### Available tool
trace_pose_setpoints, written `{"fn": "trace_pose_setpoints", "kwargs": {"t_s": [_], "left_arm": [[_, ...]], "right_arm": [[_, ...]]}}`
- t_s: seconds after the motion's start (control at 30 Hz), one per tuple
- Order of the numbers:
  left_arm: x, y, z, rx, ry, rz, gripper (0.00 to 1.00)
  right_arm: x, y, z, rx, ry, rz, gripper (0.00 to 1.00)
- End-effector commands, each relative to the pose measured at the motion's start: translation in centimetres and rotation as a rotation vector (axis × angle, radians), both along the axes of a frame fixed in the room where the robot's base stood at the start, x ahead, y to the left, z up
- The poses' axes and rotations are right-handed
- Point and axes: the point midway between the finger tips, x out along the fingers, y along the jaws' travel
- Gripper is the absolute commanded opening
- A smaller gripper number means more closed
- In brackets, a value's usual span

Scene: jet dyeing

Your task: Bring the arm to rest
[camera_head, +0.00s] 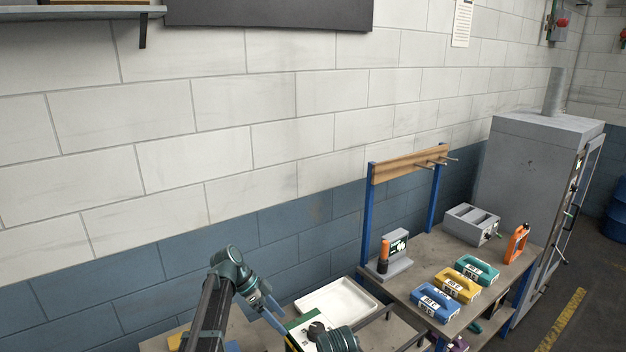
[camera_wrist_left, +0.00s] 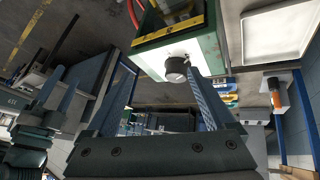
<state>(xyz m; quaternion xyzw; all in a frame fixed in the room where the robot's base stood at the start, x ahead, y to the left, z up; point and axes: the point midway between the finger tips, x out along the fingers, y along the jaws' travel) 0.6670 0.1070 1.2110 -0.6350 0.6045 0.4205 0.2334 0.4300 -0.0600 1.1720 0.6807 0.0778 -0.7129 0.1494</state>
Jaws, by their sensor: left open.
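My left gripper (camera_head: 268,312) is at the lower middle of the head view, its blue-grey fingers pointing down and right beside a green-edged box (camera_head: 297,325). In the left wrist view the fingers of my left gripper (camera_wrist_left: 155,90) are spread apart with nothing held between them. The box (camera_wrist_left: 205,50), with a dark round knob (camera_wrist_left: 176,69), shows just beyond the fingertips. I cannot tell whether a finger touches it. A dark teal wrist of my right arm (camera_head: 338,340) shows at the bottom edge. My right gripper (camera_wrist_left: 55,95) shows at the left of the wrist view, its fingers apart.
A white tray (camera_head: 338,302) lies behind the box. To the right, a bench (camera_head: 405,284) bears blue (camera_head: 436,303), yellow (camera_head: 457,285) and teal (camera_head: 477,270) handled blocks, a grey slotted box (camera_head: 472,225) and an orange tool (camera_head: 517,244). A grey cabinet (camera_head: 530,170) stands beyond.

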Motion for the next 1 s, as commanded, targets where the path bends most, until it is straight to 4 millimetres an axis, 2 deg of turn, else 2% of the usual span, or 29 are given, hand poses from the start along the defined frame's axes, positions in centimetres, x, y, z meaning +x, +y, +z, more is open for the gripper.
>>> {"fn": "trace_pose_setpoints", "kwargs": {"t_s": [0.03, 0.1, 0.2, 0.4, 0.67, 0.7, 0.77, 1.0], "left_arm": [[-3.1, 0.0, -0.7, 0.065, 0.055, 0.096, 0.88], [-5.6, 0.6, -1.6, 0.159, 0.128, 0.260, 0.88], [-8.9, 1.6, -2.6, 0.282, 0.206, 0.499, 0.88], [-13.6, 3.8, -3.7, 0.437, 0.271, 0.896, 0.88], [-18.1, 6.2, -4.0, 0.526, 0.272, 1.289, 0.88], [-18.3, 6.2, -4.7, 0.533, 0.268, 1.320, 0.88], [-18.2, 5.2, -6.6, 0.546, 0.266, 1.286, 0.88], [-19.6, 1.7, -11.8, 0.599, 0.248, 1.187, 0.88]], "right_arm": [[0.0, 0.0, 0.0, 0.000, 0.000, 0.000, 0.50], [0.0, 0.0, 0.0, 0.000, 0.000, 0.000, 0.50], [0.0, 0.0, 0.0, 0.000, 0.000, 0.000, 0.50], [0.0, 0.0, 0.0, 0.000, 0.000, 0.000, 0.50], [0.0, 0.0, 0.0, 0.000, 0.000, 0.000, 0.50], [0.0, 0.0, -0.7, 0.000, 0.000, 0.000, 0.50], [0.0, 0.0, -2.6, 0.000, 0.000, 0.001, 0.50], [0.0, 0.0, -7.8, -0.001, -0.001, 0.003, 0.50]]}}
